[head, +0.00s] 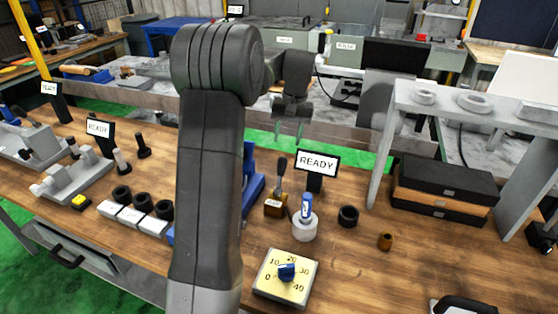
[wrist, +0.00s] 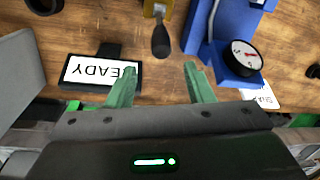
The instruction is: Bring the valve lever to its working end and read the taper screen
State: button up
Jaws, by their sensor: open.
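The valve lever (head: 281,177) has a dark grip and rises from a small brass-coloured block (head: 272,211) on the bench. In the wrist view its dark grip (wrist: 160,42) lies just beyond the fingertips, in line with the gap between them and apart from both. My gripper (head: 288,132), with green fingers, is open and empty above and behind the lever; it also shows in the wrist view (wrist: 159,82). A screen (head: 317,163) beside the lever reads READY, and appears upside down in the wrist view (wrist: 98,71). I cannot tell whether it is the taper screen.
A blue stand with a dial gauge (wrist: 243,56) is close to the lever. A white cylinder with a blue top (head: 305,222) and a knob panel (head: 286,277) stand in front. Two more READY screens, including one at left (head: 100,130), show.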

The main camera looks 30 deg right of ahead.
aim_at(282, 165)
jog(key=f, duration=0.4)
jog(key=a+f+p, duration=0.1)
jog(key=f, duration=0.3)
jog(key=w+f, duration=0.1)
jog(key=f, duration=0.2)
jog(key=shift+a+f, duration=0.2)
jog(key=shift+f, duration=0.2)
grip_shut()
